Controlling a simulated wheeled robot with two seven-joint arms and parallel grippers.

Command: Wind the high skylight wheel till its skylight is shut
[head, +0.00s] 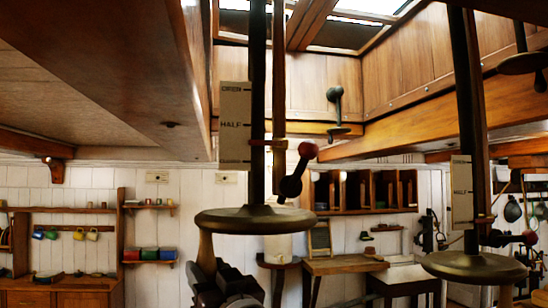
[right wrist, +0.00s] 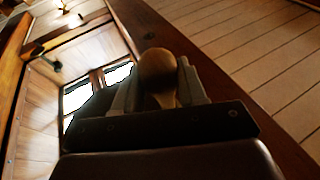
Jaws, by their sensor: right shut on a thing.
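The nearest wheel (head: 230,221), a flat dark disc on a vertical post, hangs at the middle of the head view. I cannot tell whether it is the high one. Its wooden handle (head: 205,247) hangs from the left rim. My right gripper (head: 208,270) is below the rim, shut on this handle; in the right wrist view the rounded wooden handle end (right wrist: 157,68) sits between the fingers. A scale card (head: 235,105) reads OPEN and HALF; a reddish pointer (head: 268,143) is below HALF. The skylight (head: 362,17) overhead shows bright gaps. My left gripper is out of view.
A second wheel (head: 473,266) with its own card (head: 461,190) hangs at the right. A red-knobbed black lever (head: 295,180) is just right of the near post. A wooden beam (head: 110,70) is low overhead at left. Tables (head: 345,264) stand behind.

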